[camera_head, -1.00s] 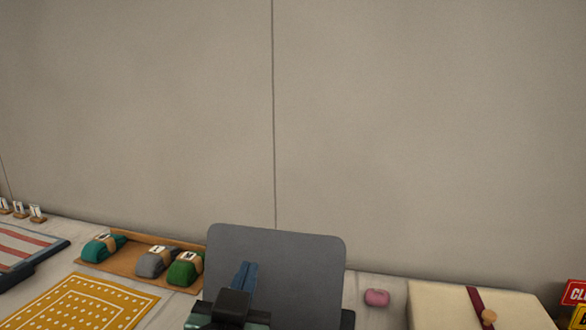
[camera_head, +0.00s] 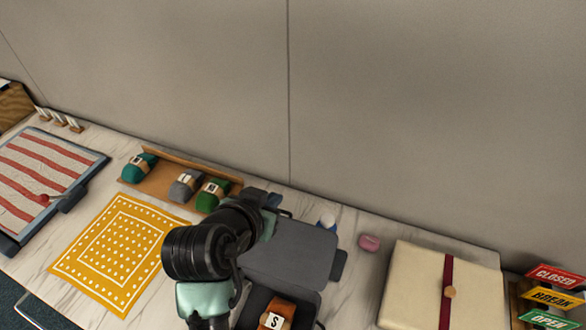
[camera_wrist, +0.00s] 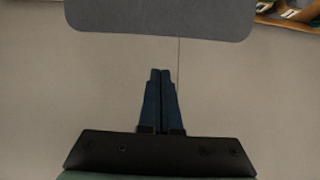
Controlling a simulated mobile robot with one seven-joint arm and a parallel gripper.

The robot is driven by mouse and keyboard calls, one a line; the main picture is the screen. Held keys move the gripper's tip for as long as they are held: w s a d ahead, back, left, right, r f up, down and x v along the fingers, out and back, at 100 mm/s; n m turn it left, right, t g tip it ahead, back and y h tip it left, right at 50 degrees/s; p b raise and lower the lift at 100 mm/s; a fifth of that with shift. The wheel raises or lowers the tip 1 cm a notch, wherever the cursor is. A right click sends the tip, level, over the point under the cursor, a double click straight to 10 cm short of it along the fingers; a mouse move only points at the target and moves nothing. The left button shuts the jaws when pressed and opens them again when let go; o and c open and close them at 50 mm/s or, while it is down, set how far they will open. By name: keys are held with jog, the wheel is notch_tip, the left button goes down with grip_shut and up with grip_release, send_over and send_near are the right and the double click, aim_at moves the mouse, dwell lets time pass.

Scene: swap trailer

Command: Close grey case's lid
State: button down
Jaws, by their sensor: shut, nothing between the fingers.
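The grey case's lid (camera_head: 295,252) stands open, raised and leaning back above the case's dark base (camera_head: 252,302). An orange bundle with an "S" tag (camera_head: 279,313) lies in the base. My gripper (camera_head: 263,197) is at the lid's top left edge, partly hidden by my arm. In the wrist view its blue fingers (camera_wrist: 160,72) are shut together and empty. The lid (camera_wrist: 160,17) fills the top of that view, and a gap shows between its rounded edge and the fingertips.
A tray (camera_head: 155,184) with green and grey bundles stands left of the lid. A yellow dotted cloth (camera_head: 117,246) lies at left. A pink lump (camera_head: 369,242) and a cream box (camera_head: 420,285) with a red ribbon are at right. The wall (camera_head: 420,120) is close behind.

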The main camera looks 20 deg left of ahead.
aim_at(277, 243)
jog(key=shift+w+f, duration=0.2)
jog(key=shift+w, duration=0.15)
jog(key=p+x, duration=0.2)
jog(key=x, duration=0.7)
jog(key=shift+s+f+p, duration=0.25)
jog(key=shift+s+p, duration=0.35)
jog(key=shift+s, duration=0.4)
jog(key=shift+s+f+p, duration=0.2)
jog(key=shift+s+p, duration=0.35)
jog(key=shift+s, duration=0.5)
jog(key=shift+b, duration=0.5)
jog(key=shift+s+d+r+t+b, duration=0.1)
jog(key=shift+s+r+t+b, duration=0.25)
jog(key=shift+s+b, duration=0.3)
